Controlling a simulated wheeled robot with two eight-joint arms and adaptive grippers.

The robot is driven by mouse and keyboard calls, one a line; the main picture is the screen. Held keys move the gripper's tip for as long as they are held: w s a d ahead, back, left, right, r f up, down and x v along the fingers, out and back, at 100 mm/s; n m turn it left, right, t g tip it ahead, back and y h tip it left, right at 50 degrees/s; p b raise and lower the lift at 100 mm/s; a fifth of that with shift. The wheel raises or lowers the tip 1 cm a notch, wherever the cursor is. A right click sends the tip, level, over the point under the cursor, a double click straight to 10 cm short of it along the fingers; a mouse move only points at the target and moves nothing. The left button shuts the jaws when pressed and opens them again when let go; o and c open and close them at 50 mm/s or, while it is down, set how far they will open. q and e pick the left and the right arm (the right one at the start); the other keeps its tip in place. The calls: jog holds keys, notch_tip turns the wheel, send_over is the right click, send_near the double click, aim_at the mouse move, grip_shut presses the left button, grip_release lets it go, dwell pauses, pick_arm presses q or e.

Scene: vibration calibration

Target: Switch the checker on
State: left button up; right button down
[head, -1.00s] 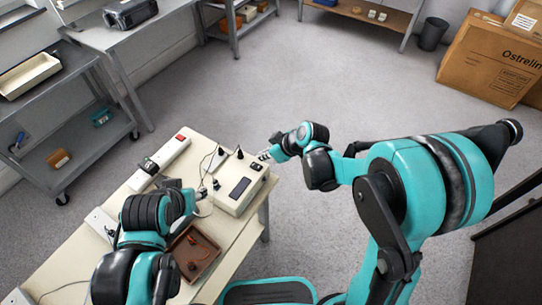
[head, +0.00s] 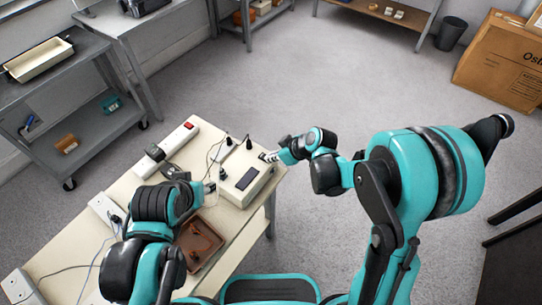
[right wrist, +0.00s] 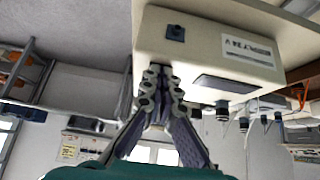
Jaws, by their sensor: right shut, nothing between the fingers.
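The checker, a cream box (head: 238,190) with a dark display on top, sits at the right end of the long table. In the right wrist view the checker (right wrist: 200,60) fills the top, with a small black switch-like part (right wrist: 175,33) and a printed label on the face shown. My right gripper (head: 270,156) is shut and empty at the checker's far right corner. In the wrist view its fingertips (right wrist: 160,75) overlap the checker's edge; contact cannot be told. My left gripper (head: 207,188) is mostly hidden by its arm, left of the checker.
The table (head: 215,240) also holds a brown tray (head: 211,254), a white power strip with a red switch (head: 189,126), plugs and cables. Grey shelves (head: 100,125) stand at left, a large carton (head: 490,70) at far right. The floor beyond the table is clear.

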jog(key=shift+r, duration=0.2)
jog(key=shift+r+p, duration=0.65)
jog(key=shift+p, duration=0.1)
jog(key=shift+r, duration=0.1)
